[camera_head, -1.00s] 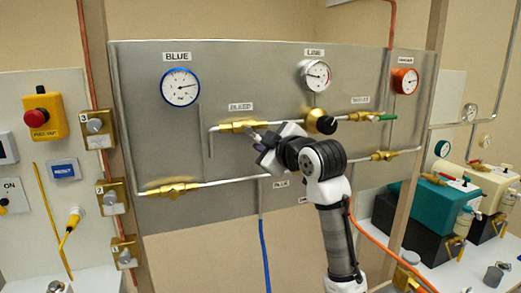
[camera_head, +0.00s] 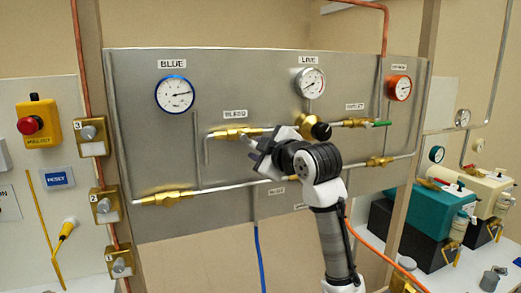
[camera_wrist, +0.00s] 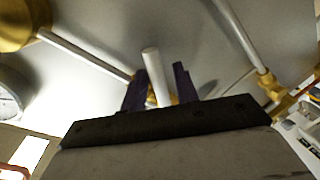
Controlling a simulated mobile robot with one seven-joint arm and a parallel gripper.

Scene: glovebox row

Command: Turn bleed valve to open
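The brass bleed valve (camera_head: 235,131) sits on the grey panel under the BLEED label (camera_head: 235,113). My gripper (camera_head: 250,145) is at its right end, just below the pipe line, and covers part of it. In the wrist view, a pale rod-like lever (camera_wrist: 155,72) stands between the two dark fingers of my gripper (camera_wrist: 160,80). A gap shows beside the lever, so the fingers look open around it. Brass of the valve shows behind the fingers. Whether a finger touches the lever cannot be told.
A round black knob (camera_head: 321,131) on a brass body is close to the right of my wrist. A blue-rimmed gauge (camera_head: 175,94), a line gauge (camera_head: 310,83) and an orange gauge (camera_head: 398,87) sit above. Another brass fitting (camera_head: 168,198) is at lower left.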

